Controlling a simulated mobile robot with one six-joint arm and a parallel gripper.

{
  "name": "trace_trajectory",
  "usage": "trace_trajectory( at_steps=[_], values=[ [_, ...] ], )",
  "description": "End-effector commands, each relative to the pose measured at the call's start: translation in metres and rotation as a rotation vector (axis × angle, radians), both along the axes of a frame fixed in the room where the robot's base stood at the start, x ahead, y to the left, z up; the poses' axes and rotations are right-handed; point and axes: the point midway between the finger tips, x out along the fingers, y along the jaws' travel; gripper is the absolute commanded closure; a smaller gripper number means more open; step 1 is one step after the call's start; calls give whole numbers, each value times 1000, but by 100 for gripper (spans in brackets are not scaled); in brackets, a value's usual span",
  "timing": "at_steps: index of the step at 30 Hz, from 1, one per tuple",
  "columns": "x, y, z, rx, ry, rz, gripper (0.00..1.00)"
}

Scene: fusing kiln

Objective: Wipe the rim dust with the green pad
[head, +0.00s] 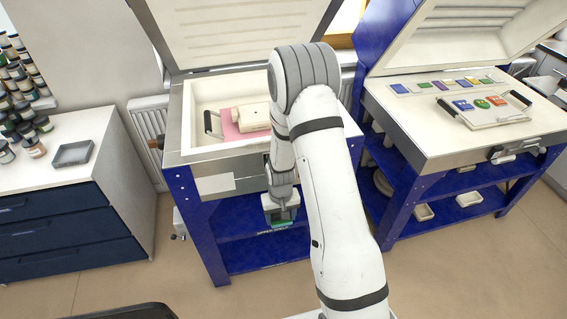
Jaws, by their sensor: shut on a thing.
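My gripper (281,214) points down in front of the left kiln, below its rim and near the blue shelf. It is shut on the green pad (282,223), of which only a thin green strip shows under the fingers. The left kiln's pale rim (180,148) surrounds an open chamber, with the lid raised behind. My arm covers the right part of this rim. I cannot make out dust on the rim at this size.
Inside the left kiln lie a pink board (230,128), a cream block (254,117) and a dark handle. The right kiln (400,118) is open, with a tray of coloured pieces (482,110). A grey tray (73,154) sits on the left cabinet.

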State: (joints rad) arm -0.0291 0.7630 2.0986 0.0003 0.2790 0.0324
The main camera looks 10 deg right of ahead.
Motion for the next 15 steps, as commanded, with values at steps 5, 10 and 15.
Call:
trace_trajectory(
  at_steps=[5,10,15],
  values=[
    [11,0,99,0,-5,1,55],
    [14,0,149,0,-2,1,55],
    [15,1,169,0,1,2,55]
  ],
)
